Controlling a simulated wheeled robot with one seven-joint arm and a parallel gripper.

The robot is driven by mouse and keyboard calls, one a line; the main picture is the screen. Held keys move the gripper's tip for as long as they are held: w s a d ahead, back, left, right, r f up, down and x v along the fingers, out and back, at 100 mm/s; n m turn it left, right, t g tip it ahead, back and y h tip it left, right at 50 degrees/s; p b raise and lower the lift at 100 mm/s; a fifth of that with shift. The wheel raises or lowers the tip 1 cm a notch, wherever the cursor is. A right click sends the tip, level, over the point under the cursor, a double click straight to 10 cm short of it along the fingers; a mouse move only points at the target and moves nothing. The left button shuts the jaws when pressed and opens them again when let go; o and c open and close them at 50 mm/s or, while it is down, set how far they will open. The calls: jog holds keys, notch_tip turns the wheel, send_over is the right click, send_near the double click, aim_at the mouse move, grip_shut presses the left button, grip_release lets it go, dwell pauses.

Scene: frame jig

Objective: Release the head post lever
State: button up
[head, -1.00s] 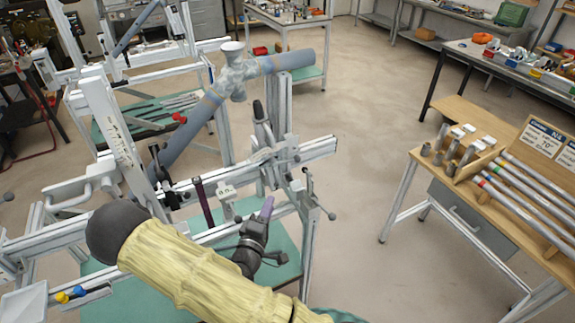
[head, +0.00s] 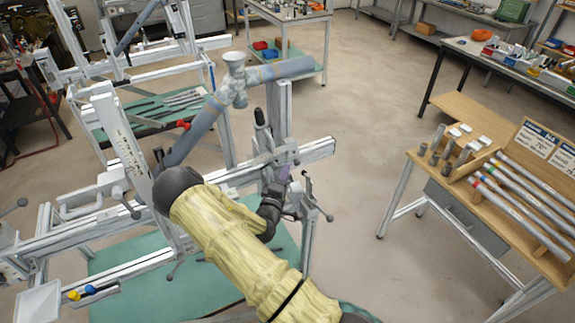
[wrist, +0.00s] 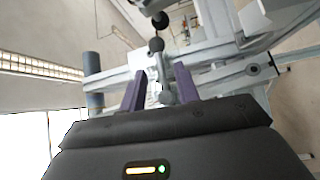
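My gripper (head: 284,174) is just below this clamp, partly hidden by my arm. In the wrist view its two purple fingers (wrist: 161,88) are apart. A grey lever-like part (wrist: 164,88) shows between them; I cannot tell if either finger touches it. Black ball knobs (wrist: 157,44) show beyond the fingertips. I cannot tell for certain which part is the head post lever.
A clamp lever (head: 317,198) sticks out just right of my gripper. The jig's horizontal rail (head: 318,150) runs behind it. A wooden-topped bench (head: 428,168) with several tubes stands at the right. The floor between is clear.

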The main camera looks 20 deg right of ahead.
jog(key=x, duration=0.3)
jog(key=shift+p, duration=0.35)
grip_shut()
